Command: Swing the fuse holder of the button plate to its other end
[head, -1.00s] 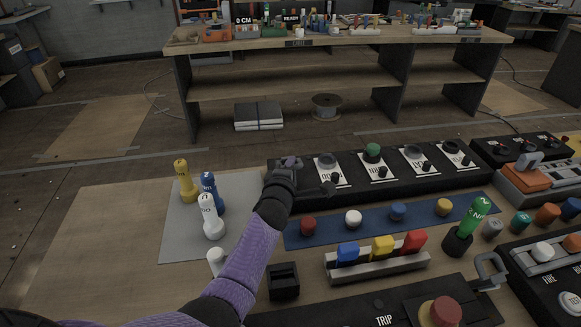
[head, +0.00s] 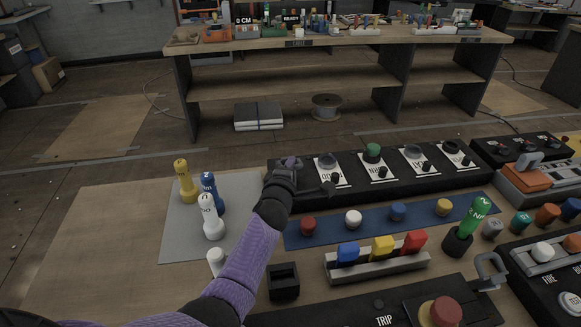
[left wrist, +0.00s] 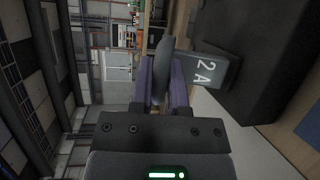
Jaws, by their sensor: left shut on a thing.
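The black button plate (head: 425,187) lies across the back of the bench, with a green button (head: 373,151) and several dark sockets with small switches. My left gripper (head: 290,165) is at its left end and hides part of that end. In the left wrist view my left gripper (left wrist: 163,80) is shut on the fuse holder (left wrist: 212,72), a grey block marked "2 A" beside the black plate body. In the head view the fuse holder is mostly hidden by the gripper. My right gripper is not in view.
A blue strip (head: 330,231) with several coloured buttons lies in front of the plate. A grey mat (head: 180,235) with yellow, blue and white pegs lies left of my arm. A rail with coloured switches (head: 400,264) and a green key piece (head: 478,215) stand to the right.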

